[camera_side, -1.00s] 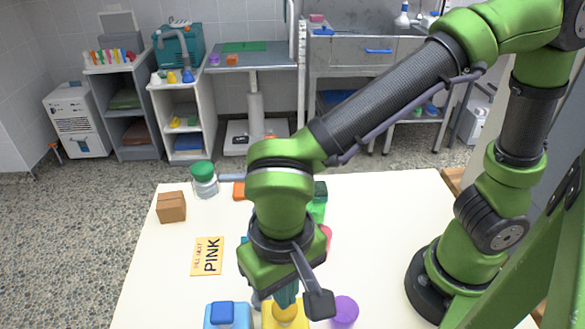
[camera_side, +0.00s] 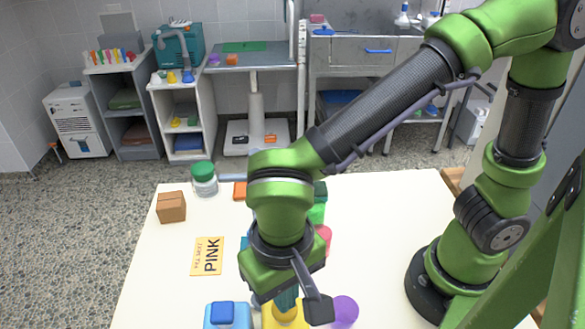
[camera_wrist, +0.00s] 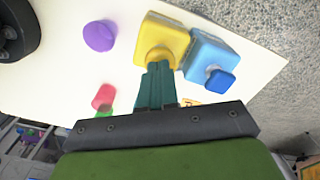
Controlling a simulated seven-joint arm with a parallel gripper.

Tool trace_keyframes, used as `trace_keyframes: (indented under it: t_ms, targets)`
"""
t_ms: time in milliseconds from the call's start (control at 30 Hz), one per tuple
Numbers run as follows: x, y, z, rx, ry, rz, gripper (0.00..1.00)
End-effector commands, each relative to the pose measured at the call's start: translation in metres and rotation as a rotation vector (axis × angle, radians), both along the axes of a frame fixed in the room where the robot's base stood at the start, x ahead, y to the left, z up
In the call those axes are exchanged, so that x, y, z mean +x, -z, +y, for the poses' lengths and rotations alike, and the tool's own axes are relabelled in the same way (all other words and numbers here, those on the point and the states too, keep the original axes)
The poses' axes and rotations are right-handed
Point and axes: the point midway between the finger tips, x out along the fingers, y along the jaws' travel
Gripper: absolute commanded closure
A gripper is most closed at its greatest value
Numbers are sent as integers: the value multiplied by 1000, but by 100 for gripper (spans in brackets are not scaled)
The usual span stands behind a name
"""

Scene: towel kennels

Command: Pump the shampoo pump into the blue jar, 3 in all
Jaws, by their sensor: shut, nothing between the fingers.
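My gripper (camera_side: 287,301) is shut and empty, with its teal fingers pointing down over a yellow squarish container with a rounded top (camera_side: 272,318). In the wrist view, the fingertips (camera_wrist: 160,66) overlap the near side of the yellow container (camera_wrist: 172,32); I cannot tell if they touch its top. A light blue squarish container (camera_side: 240,317) with a darker blue top stands left of it; it also shows in the wrist view (camera_wrist: 208,48). I cannot tell for sure which thing is the shampoo pump or the blue jar. My wrist hides part of the table.
A purple round thing (camera_side: 343,311) stands right of the yellow container. Red (camera_side: 324,236) and green (camera_side: 317,213) things are partly hidden behind my wrist. A card reading "PINK" (camera_side: 207,256), a brown box (camera_side: 171,207) and a green-lidded jar (camera_side: 204,180) are at left. The right-middle tabletop is clear.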

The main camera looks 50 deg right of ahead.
Motion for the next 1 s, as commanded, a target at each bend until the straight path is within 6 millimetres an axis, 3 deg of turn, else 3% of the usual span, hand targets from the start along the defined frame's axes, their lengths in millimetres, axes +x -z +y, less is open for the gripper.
trace_keyframes:
  t_ms: [533, 1000]
  targets:
    - [0, 20, 0, -2, 0, 1, 100]
    - [1, 7, 0, 0, 0, 0, 100]
